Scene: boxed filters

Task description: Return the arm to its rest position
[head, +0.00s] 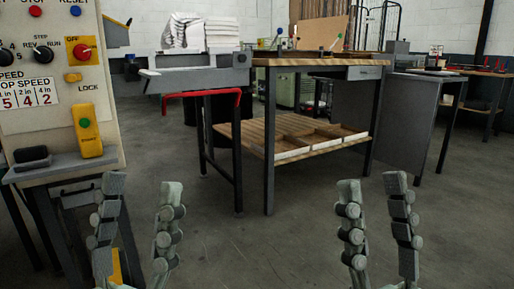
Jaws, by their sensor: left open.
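My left gripper (142,186) is at the lower left, its two grey fingers pointing up and spread apart with nothing between them. My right gripper (372,182) is at the lower right, also with two fingers spread apart and empty. Both are in front of the bare concrete floor, and neither appears to touch anything. The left gripper's outer finger overlaps the control stand's base in the picture. The arms behind the grippers are mostly out of view. No boxed filter can be made out.
A control panel (55,75) with buttons and a yellow lock switch stands close at the left. A wooden-topped workbench (300,62) with a lower shelf stands ahead. A grey cabinet table (400,110) is to its right. The floor (270,245) between the grippers is clear.

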